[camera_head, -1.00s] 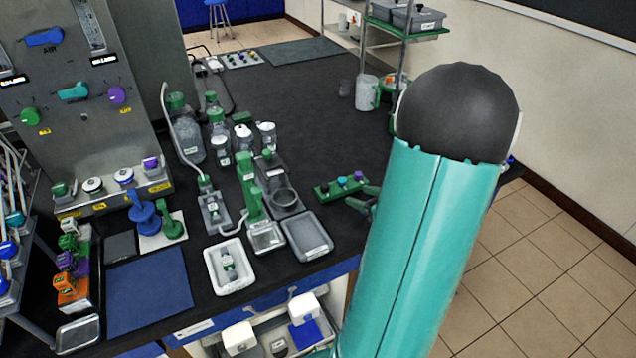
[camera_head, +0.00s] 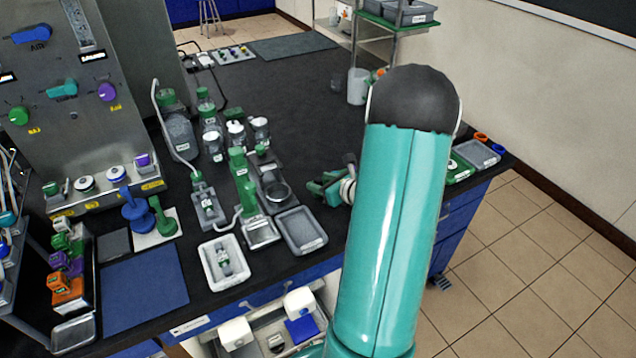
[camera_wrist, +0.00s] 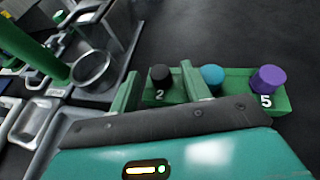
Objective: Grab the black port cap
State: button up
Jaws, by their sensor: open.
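The black port cap (camera_wrist: 161,76) stands upright at the left end of a green rack (camera_wrist: 240,92), above a "2" label, in the wrist view. A teal cap (camera_wrist: 212,77) and a purple cap (camera_wrist: 267,79) share the rack to its right. My gripper (camera_wrist: 159,80) is open, with one green finger left of the black cap and the other between it and the teal cap. No firm contact shows. In the head view my gripper (camera_head: 326,187) is at the rack, and my arm and gripper hide the caps.
A metal ring holder (camera_wrist: 92,70) and a grey tray (camera_wrist: 36,120) lie left of the rack in the wrist view. Glass bottles (camera_head: 180,135) stand farther back in the head view. The dark bench top (camera_head: 290,100) beyond is largely clear.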

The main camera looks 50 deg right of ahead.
jog(key=shift+w+f, duration=0.1)
jog(key=shift+w, duration=0.1)
jog(key=c, duration=1)
